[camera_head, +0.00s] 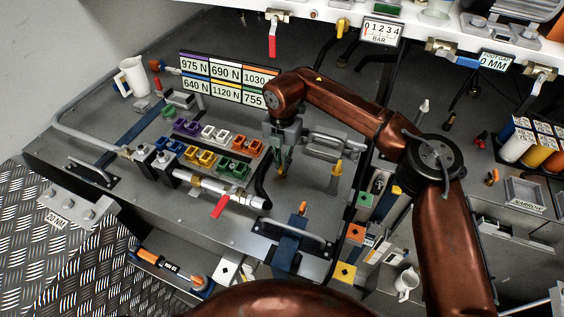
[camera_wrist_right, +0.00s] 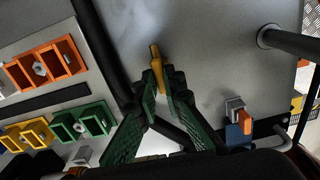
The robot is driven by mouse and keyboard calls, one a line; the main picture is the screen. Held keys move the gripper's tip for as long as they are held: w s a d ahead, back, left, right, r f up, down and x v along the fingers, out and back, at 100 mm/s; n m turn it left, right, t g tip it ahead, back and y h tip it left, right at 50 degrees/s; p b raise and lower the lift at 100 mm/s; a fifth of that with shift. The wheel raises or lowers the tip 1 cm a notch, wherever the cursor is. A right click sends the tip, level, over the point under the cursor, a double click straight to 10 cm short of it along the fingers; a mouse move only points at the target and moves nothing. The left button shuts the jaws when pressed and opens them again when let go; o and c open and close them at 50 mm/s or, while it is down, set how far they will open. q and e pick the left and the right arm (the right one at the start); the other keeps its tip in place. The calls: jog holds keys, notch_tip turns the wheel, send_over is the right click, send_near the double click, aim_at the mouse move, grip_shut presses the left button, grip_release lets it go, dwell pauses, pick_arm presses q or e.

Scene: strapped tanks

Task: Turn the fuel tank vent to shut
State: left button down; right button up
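A small yellow vent-like lever (camera_wrist_right: 157,62) stands up from the grey tank top in the right wrist view. My right gripper (camera_wrist_right: 161,88) has its green-padded fingers on either side of the lever's lower end. Whether the pads touch it is not clear. In the head view the right gripper (camera_head: 282,170) points down over the tank top, right of the coloured blocks, and mostly hides this lever. A second yellow-tipped fitting (camera_head: 337,169) stands a little to the right. No label naming the fuel tank vent is readable. My left gripper is not in view.
A pipe with a red lever (camera_head: 220,206) lies left of the gripper. A blue strap (camera_head: 287,246) and a handle bar (camera_head: 293,230) are in front. A white jug (camera_head: 132,77) stands far left.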

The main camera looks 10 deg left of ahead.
jog(key=o, duration=0.4)
notch_tip(320, 180, up, 12)
dwell(0.6)
dwell(0.3)
